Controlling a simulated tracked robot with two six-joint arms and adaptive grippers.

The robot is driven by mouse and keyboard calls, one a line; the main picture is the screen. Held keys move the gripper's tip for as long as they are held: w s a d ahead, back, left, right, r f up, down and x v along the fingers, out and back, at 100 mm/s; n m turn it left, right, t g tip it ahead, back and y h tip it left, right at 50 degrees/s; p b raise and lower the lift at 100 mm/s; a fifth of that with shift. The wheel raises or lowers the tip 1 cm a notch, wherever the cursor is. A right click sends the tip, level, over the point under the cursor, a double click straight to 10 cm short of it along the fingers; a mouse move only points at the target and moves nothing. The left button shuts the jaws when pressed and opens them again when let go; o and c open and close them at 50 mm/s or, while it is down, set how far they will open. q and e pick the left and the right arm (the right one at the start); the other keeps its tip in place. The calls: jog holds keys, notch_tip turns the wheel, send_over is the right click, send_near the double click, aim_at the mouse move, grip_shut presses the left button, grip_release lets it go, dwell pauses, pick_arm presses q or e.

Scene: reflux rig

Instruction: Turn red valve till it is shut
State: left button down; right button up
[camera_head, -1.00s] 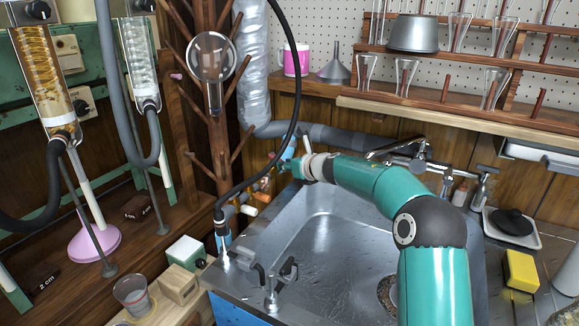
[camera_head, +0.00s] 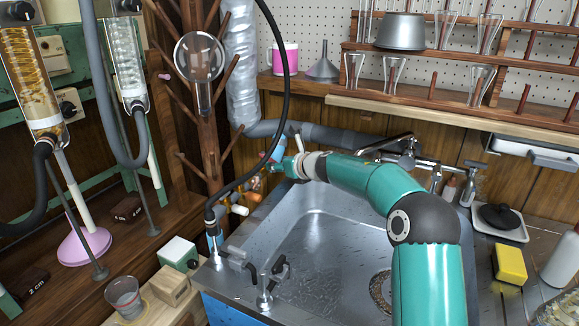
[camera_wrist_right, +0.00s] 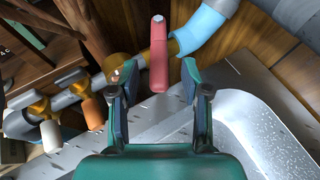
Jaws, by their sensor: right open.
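The red valve handle (camera_wrist_right: 158,62) stands out as a long red lever with a pale round end, in the right wrist view. It rises between the two fingers of my right gripper (camera_wrist_right: 150,78), with gaps on both sides, so the fingers do not appear to touch it. My right gripper is open. In the head view my right gripper (camera_head: 277,167) is at the pipework behind the sink's left back corner, partly hidden by its own arm. The red handle is hard to make out there. My left gripper is not in view.
Orange (camera_wrist_right: 92,112) and white (camera_wrist_right: 51,136) valve handles sit on brass fittings left of the red one. A blue pipe sleeve (camera_wrist_right: 205,27) is close on its right. The metal sink (camera_head: 315,235) lies below. A black hose (camera_head: 287,75) hangs in front.

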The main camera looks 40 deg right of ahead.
jog(key=v, duration=1.1)
jog(key=shift+s, duration=0.25)
jog(key=shift+f, duration=0.1)
